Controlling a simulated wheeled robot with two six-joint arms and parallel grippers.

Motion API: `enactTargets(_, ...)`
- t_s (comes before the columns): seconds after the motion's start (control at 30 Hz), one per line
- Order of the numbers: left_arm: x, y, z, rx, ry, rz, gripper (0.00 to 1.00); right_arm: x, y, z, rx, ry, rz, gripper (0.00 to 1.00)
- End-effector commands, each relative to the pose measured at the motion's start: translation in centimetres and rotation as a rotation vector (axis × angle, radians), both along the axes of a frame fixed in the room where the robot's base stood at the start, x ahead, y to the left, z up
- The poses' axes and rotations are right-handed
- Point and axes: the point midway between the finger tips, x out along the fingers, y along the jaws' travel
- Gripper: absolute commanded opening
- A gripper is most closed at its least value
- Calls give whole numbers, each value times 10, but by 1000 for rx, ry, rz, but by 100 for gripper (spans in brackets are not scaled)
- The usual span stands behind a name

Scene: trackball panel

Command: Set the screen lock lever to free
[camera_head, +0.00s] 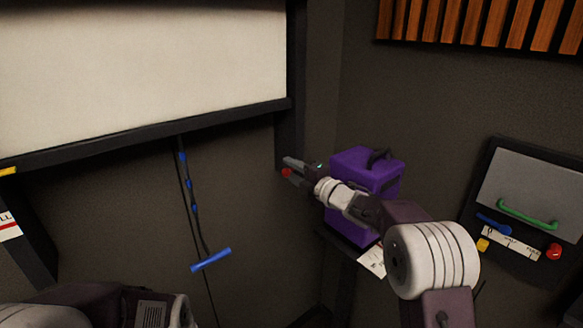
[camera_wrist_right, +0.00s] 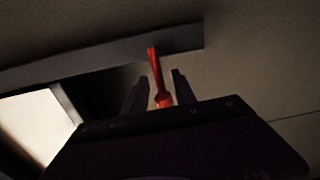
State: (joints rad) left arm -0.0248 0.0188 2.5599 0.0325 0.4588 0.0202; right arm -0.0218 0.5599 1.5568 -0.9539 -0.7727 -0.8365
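A red lever (camera_wrist_right: 157,80) stands out by the dark screen frame (camera_wrist_right: 110,66); its red end (camera_head: 287,172) shows at the frame's lower right corner in the head view. It appears to be the screen lock lever. My right gripper (camera_head: 297,170) is at this lever. In the right wrist view, the two fingers of my right gripper (camera_wrist_right: 159,90) stand apart on either side of the lever, with gaps visible. The lever's base is partly hidden by the gripper body. No marking for free is readable. My left gripper is not in view.
A purple box (camera_head: 352,165) with a dark handle stands just behind my right forearm. A blue pull bar (camera_head: 211,260) hangs on a cord below the screen (camera_head: 140,70). A wall panel (camera_head: 530,190) at right has a green handle (camera_head: 527,214) and a red knob (camera_head: 554,251).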

Motion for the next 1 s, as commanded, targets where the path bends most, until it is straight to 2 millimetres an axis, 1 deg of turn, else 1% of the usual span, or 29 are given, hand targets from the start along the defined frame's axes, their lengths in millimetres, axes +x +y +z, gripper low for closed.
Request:
enactTargets(0.23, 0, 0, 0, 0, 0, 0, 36, 2, 1, -1, 0, 0, 0, 33)
enactTargets(0.27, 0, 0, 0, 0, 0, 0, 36, 2, 2, -1, 0, 0, 0, 30)
enactTargets(0.3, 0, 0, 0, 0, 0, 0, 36, 2, 1, -1, 0, 0, 0, 19)
enactTargets(0.37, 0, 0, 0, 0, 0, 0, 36, 2, 1, -1, 0, 0, 0, 2)
enactTargets(0.4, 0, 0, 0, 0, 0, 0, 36, 2, 1, -1, 0, 0, 1, 0)
enactTargets(1.0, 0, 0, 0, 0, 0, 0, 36, 1, 2, -2, 0, 2, 3, 0)
